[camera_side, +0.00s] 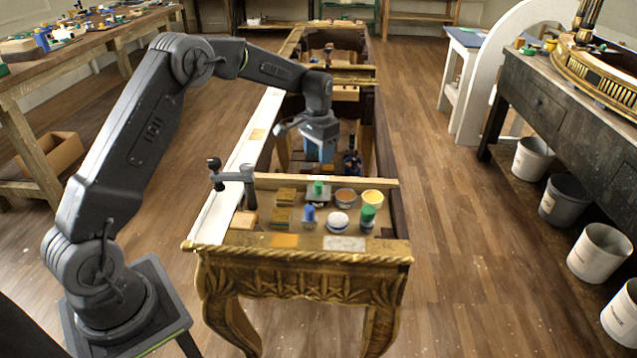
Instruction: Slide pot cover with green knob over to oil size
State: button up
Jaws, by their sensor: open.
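A small cover with a green knob (318,188) lies on the near panel of the gilt console (297,258). A second green-topped piece (367,213) stands further right, in front of a yellow-filled cup (372,197). A cup with brown contents (346,197) sits just right of the green-knobbed cover. Which vessel holds the oil size cannot be told; labels are too small to read. My gripper (321,155) is open, pointing down above the open frame behind the panel. It is apart from the cover. Blue shows at its fingers; nothing is clearly held.
A blue-knobbed piece (309,214) and a white round pot (338,220) stand near the front. A grey clamp (233,175) rises at the left rail. A dark bottle (351,162) stands behind the cross rail.

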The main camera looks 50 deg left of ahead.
aim_at(319, 183)
notch_tip(319, 183, down, 10)
jog(key=shift+f, duration=0.1)
dwell(0.4)
grip_shut()
dwell(0.3)
